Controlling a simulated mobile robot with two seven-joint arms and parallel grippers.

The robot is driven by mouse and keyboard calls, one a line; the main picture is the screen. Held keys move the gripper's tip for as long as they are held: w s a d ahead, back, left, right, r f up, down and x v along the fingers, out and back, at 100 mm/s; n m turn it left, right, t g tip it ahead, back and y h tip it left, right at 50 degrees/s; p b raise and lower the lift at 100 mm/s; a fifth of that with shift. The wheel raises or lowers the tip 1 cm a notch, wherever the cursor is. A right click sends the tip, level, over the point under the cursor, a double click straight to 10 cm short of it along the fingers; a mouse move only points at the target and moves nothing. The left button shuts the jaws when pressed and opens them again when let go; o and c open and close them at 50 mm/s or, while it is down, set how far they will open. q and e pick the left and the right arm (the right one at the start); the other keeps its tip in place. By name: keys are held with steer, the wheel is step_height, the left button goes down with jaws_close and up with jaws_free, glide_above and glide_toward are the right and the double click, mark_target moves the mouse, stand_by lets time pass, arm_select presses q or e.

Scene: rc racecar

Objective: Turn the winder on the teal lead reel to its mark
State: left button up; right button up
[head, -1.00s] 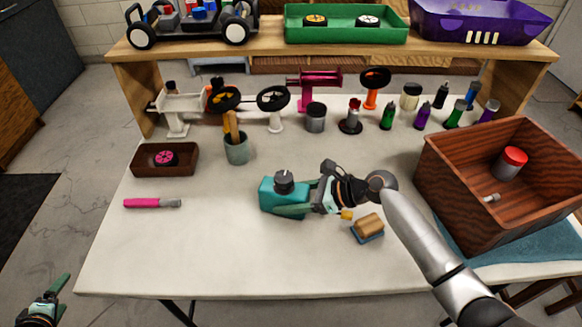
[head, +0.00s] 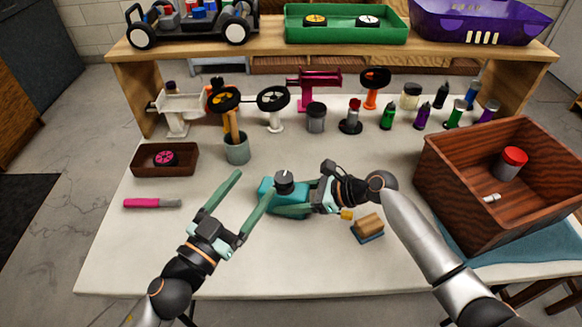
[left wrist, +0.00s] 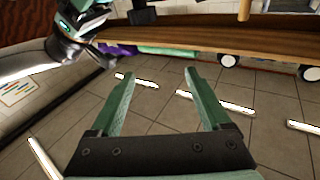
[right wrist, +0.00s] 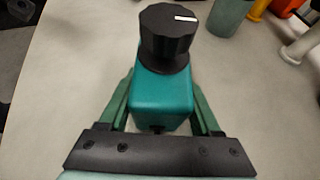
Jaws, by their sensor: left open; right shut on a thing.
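The teal lead reel (head: 285,204) is a teal box on the white table, with a black ribbed winder knob (head: 284,181) on top. The knob also shows in the right wrist view (right wrist: 166,33), with a white line on its top face. My right gripper (head: 303,200) is shut on the teal body, one finger on each side, below the knob. My left gripper (head: 240,201) is open and empty, to the left of the reel, with its fingers pointing toward the back of the table. The reel's mark for the winder cannot be made out.
A sponge (head: 368,227) lies in front of my right gripper. A pink marker (head: 152,203) and brown tray (head: 165,160) are at left; a cup (head: 237,150) stands behind. A wooden crate (head: 470,200) is at right. Several bottles and stands line the back.

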arm_select(q)
steer(key=n+g+y, duration=0.1)
glide_toward(289, 172)
steer(key=x, duration=1.1)
steer(key=shift+w+f, duration=0.15)
steer(key=shift+w, duration=0.05)
steer(key=shift+c, duration=0.2)
jaws_close()
